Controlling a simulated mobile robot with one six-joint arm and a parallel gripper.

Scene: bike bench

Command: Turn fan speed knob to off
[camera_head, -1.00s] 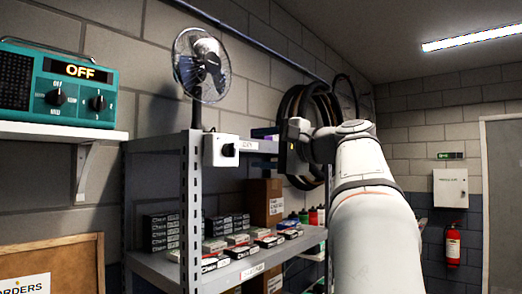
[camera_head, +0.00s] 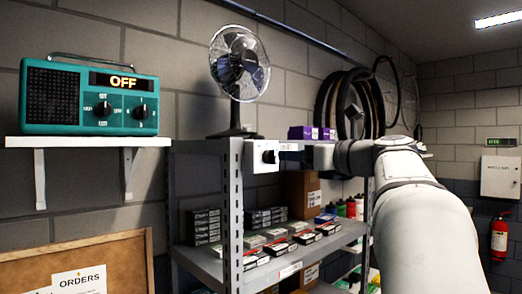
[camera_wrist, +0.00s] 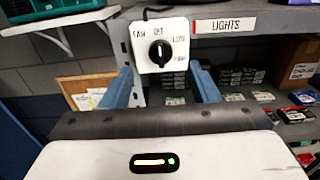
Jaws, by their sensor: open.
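The fan speed knob (camera_wrist: 160,52) is a black round knob with a raised ridge on a white control box (camera_wrist: 149,33). The box is printed with FAN, OFF, LOW and HIGH. The ridge looks roughly upright, with OFF above it; I cannot tell its pointing end for sure. In the head view the box (camera_head: 262,150) is at the shelf's front corner, and the desk fan (camera_head: 240,62) stands behind it. My gripper (camera_wrist: 160,72) is open, its blue fingers on either side of the knob in the wrist view, apparently not touching it. In the head view my arm reaches in from the right.
A teal radio (camera_head: 90,98) displaying OFF sits on a white wall shelf (camera_head: 80,141) at left. The metal shelving (camera_head: 234,200) holds several small boxes and bottles. A LIGHTS label (camera_wrist: 223,25) is right of the control box. Tires (camera_head: 350,105) hang behind.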

